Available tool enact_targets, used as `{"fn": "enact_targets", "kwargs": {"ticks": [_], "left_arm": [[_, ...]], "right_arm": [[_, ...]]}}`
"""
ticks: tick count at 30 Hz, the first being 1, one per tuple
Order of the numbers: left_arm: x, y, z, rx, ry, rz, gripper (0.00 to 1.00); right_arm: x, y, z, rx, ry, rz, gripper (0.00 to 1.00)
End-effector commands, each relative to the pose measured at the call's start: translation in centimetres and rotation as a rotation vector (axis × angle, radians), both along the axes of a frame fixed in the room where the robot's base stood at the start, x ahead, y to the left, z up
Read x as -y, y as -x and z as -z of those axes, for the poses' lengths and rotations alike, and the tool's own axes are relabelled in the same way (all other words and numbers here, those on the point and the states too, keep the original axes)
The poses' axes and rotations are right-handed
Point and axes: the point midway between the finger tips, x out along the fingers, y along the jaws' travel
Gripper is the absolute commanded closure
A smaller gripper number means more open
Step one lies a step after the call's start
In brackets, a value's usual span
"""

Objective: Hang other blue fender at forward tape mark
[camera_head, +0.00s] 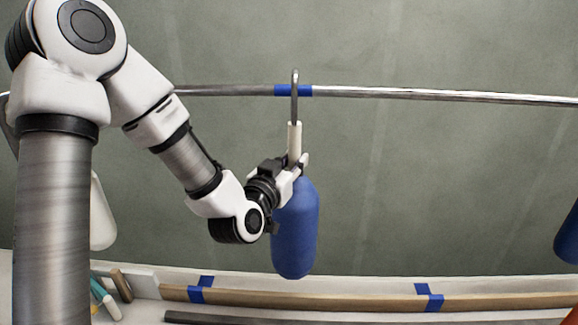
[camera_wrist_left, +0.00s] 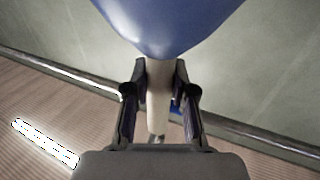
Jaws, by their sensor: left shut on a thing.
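A blue fender (camera_head: 296,235) hangs upright below a cream stem (camera_head: 294,143) with a grey metal hook (camera_head: 294,95) on top. My left gripper (camera_head: 296,163) is shut on the cream stem, just above the blue body. In the left wrist view the stem (camera_wrist_left: 158,95) lies between the two fingers, with the blue body (camera_wrist_left: 165,22) beyond. The hook's bend rises above the metal rail (camera_head: 420,94) at a blue tape mark (camera_head: 304,90). I cannot tell whether the hook bears on the rail. My right gripper is not in view.
Another blue fender (camera_head: 569,235) shows at the right edge. A white fender-like shape (camera_head: 102,215) is partly hidden behind my left arm. Below is a wooden strip (camera_head: 350,299) with blue tape pieces (camera_head: 428,291). The rail right of the hook is clear.

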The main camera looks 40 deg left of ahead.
Motion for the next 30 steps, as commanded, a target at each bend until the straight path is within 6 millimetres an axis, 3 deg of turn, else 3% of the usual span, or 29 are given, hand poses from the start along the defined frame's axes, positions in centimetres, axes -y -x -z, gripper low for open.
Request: {"fn": "enact_targets", "kwargs": {"ticks": [21,29,30], "left_arm": [[-3.4,-5.5,-0.2,0.004,-0.002,-0.002,1.0],[-4.4,-7.0,-0.2,0.004,-0.003,-0.002,1.0],[-4.4,-7.0,0.5,0.002,-0.002,-0.001,1.0]], "right_arm": [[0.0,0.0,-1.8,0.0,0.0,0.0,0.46],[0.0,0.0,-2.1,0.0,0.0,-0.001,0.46],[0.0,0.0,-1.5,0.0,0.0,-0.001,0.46]]}}
